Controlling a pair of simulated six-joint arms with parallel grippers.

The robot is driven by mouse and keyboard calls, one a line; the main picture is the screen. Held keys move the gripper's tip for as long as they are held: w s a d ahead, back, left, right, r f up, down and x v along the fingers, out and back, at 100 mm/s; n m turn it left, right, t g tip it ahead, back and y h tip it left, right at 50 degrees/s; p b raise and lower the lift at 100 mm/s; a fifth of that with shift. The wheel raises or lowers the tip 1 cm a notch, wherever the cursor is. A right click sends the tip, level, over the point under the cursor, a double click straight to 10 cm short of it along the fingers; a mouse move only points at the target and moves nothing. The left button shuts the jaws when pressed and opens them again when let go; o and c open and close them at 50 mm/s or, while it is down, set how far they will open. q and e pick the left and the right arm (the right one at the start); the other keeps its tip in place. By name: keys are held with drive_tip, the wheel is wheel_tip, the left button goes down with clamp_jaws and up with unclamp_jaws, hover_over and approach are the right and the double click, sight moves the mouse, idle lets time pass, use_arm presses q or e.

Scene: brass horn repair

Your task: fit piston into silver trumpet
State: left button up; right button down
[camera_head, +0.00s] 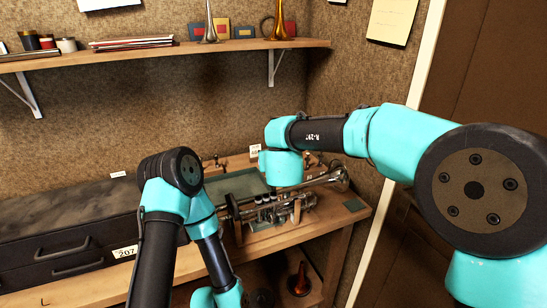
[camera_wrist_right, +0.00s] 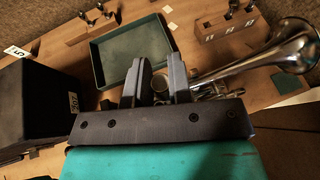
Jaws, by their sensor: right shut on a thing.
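The silver trumpet (camera_head: 283,208) lies on its side on a wooden stand on the bench, bell up to the right. Its bell and part of its tubing also show in the right wrist view (camera_wrist_right: 285,48). My right gripper (camera_wrist_right: 160,74) is shut on a small metallic cylinder, apparently the piston (camera_wrist_right: 160,84), mostly hidden between the fingers. The fingers point over the bench beside the trumpet's valve section. In the head view my right wrist hides that gripper. My left arm bends down in front of the bench; its gripper is out of view.
A green tray (camera_wrist_right: 128,52) lies behind the trumpet. A wooden block with holes (camera_wrist_right: 225,38) stands at the back right. A dark drawer case (camera_head: 70,235) fills the bench's left. A shelf (camera_head: 150,54) hangs above. A reddish horn (camera_head: 299,280) stands below.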

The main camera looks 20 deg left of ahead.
sight(274, 190)
drive_tip(key=shift+f, duration=5.05)
idle(0.5)
drive_tip(key=c, duration=1)
unclamp_jaws()
drive_tip(key=shift+o, duration=0.2)
drive_tip(key=shift+s, duration=0.1)
drive_tip(key=v, duration=1.7)
drive_tip(key=shift+s, duration=0.15)
drive_tip(key=shift+d, duration=0.1)
